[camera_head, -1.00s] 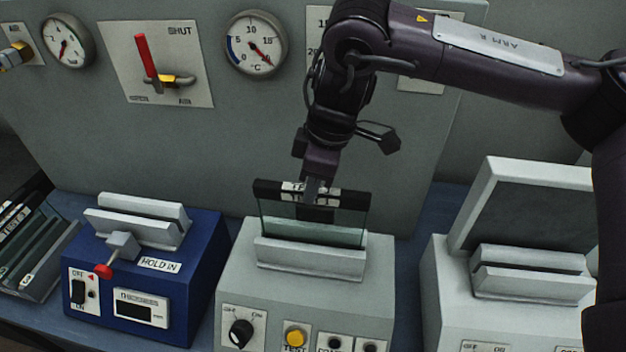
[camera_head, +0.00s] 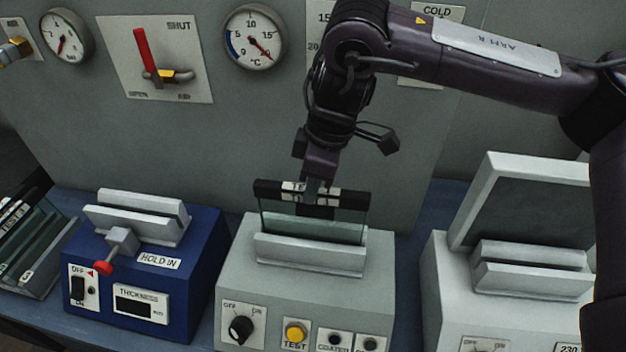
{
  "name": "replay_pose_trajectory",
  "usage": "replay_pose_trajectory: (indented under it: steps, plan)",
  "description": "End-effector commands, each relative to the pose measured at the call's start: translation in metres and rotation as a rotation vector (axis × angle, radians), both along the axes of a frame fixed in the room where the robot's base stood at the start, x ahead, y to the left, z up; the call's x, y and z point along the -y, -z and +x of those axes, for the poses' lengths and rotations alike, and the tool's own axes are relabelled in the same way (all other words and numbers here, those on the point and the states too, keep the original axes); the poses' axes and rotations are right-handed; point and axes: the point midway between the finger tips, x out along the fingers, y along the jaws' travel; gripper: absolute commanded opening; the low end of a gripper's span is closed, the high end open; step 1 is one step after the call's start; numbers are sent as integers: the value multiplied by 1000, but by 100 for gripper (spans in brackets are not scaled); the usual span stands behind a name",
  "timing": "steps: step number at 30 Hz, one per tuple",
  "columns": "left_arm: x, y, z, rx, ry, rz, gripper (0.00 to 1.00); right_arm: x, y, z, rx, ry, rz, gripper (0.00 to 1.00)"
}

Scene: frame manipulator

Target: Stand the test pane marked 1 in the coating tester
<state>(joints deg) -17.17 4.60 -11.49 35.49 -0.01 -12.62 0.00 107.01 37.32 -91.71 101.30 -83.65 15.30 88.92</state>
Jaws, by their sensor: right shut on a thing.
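A glass test pane (camera_head: 342,221) with a black top edge and a white label stands upright in the slot of the pale grey coating tester (camera_head: 377,284) in the middle. The number on its label is hidden by my gripper. The tester has an OFF/ON knob (camera_head: 241,329) and a yellow TEST button (camera_head: 295,334). My right gripper (camera_head: 318,201) comes down from above and is shut on the pane's black top edge. My left gripper is not in view.
A blue thickness gauge (camera_head: 205,285) with an empty slot holder stands at left. A rack (camera_head: 48,276) with several panes is at the far left. A white device (camera_head: 440,275) with a raised panel stands at right. A grey wall with dials is behind.

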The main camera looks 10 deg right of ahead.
Motion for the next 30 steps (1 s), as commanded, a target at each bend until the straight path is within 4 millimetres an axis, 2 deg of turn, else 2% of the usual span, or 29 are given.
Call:
replay_pose_trajectory:
  steps: [10,11,16,25,30]
  plan:
    - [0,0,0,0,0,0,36,0,0,1,4,-1,3,0]
    - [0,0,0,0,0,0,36,-1,0,1,3,-1,2,22]
    - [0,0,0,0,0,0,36,0,1,0,2,0,1,45]
    - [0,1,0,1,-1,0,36,1,1,0,-1,0,-2,45]
    - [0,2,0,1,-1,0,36,3,-15,0,5,0,-2,45]
